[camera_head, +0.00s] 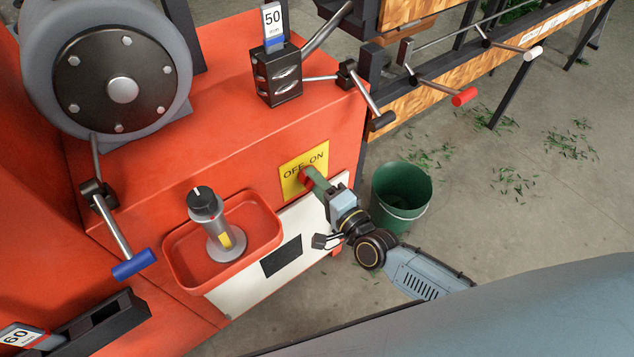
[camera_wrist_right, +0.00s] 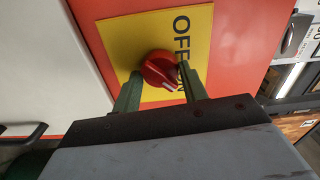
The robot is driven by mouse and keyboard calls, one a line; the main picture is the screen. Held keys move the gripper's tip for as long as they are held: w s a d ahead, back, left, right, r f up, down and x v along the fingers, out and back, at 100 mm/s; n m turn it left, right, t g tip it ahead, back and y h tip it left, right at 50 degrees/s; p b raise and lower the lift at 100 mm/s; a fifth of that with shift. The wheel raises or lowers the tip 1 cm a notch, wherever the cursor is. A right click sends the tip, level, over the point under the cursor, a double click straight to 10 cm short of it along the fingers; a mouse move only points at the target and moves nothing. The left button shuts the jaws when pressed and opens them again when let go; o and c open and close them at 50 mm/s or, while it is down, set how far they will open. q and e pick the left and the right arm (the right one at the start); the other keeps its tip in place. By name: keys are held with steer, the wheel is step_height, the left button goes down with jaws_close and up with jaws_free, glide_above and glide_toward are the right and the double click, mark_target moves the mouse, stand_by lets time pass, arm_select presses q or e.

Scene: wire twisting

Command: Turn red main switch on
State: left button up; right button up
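The red main switch (camera_wrist_right: 160,70) is a round knob on a yellow OFF/ON plate, which shows in the head view (camera_head: 291,181) on the red machine's front. A pale mark on the knob points down and right in the wrist view, towards the partly hidden ON end of the label. My right gripper (camera_wrist_right: 161,82) has its two green fingers apart, one on each side of the knob; whether they touch it I cannot tell. In the head view my right gripper (camera_head: 310,178) reaches the plate from the lower right and hides most of the knob. My left gripper is out of view.
A red tray (camera_head: 177,262) with a grey and black tool (camera_head: 212,225) sticks out left of the switch. A green bucket (camera_head: 402,190) stands on the floor to the right. Levers with blue (camera_head: 133,264) and red (camera_head: 464,97) handles stick out from the machine.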

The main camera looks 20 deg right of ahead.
steer(key=o, duration=0.4)
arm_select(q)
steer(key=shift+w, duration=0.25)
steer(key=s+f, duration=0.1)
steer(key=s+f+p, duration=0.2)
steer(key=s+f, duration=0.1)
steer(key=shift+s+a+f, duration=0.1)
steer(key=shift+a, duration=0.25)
arm_select(e)
steer(key=v, duration=1.3)
steer(key=shift+s, duration=0.25)
